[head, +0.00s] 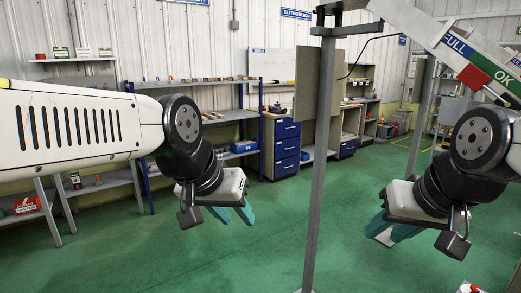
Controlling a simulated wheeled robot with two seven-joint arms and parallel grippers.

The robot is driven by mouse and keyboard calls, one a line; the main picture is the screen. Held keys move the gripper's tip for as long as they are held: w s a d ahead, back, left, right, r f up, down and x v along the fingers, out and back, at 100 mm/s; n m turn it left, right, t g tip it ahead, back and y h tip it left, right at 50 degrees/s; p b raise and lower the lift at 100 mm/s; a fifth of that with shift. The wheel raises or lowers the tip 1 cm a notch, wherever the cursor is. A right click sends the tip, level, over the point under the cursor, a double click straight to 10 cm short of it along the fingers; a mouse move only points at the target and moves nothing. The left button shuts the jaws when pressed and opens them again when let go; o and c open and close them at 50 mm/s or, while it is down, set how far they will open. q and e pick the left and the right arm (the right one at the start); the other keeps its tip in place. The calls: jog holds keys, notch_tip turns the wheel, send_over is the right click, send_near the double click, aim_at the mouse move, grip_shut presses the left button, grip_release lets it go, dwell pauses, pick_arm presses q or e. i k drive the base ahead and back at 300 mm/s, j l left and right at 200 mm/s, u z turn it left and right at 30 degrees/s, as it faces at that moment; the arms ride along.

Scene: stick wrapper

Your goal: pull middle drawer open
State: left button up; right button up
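A cabinet with a stack of blue drawers (287,130) stands by the back wall, near the middle of the head view. Its middle drawer (287,147) looks closed, flush with the drawers above and below. My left gripper (236,216) hangs in the air well in front of the cabinet, below and left of it in the picture. Its teal fingers are apart with nothing between them. My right gripper (390,232) is at the lower right, also far from the drawers.
A grey post (319,170) stands upright between my arms, just right of the drawers in view. Shelves (205,118) with small items line the wall left of the cabinet. The green floor (260,240) toward the cabinet is largely clear.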

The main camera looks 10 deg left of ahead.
aim_at(284, 148)
jog(key=u, duration=0.15)
jog(key=i+j+u, duration=0.15)
jog(key=i+u, duration=0.15)
jog(key=i, duration=0.2)
jog(key=i+j+u, duration=0.1)
jog(key=i+u, duration=0.15)
jog(key=i, duration=0.25)
jog(key=i+u, duration=0.4)
jog(key=i, duration=1.5)
jog(key=i+l+z, duration=0.15)
jog(key=i+z, duration=0.7)
jog(key=i, duration=0.15)
jog(key=i+j+z, duration=0.2)
jog(key=i+z, duration=0.2)
jog(key=i+l+z, duration=0.1)
jog(key=i+z, duration=0.2)
jog(key=i, duration=1.35)
jog(key=i+l+u, duration=0.1)
jog(key=i+u, duration=0.15)
jog(key=i, duration=0.15)
jog(key=i+l+u, duration=0.2)
jog(key=i, duration=0.2)
jog(key=i+l+u, duration=0.25)
jog(key=i, duration=0.55)
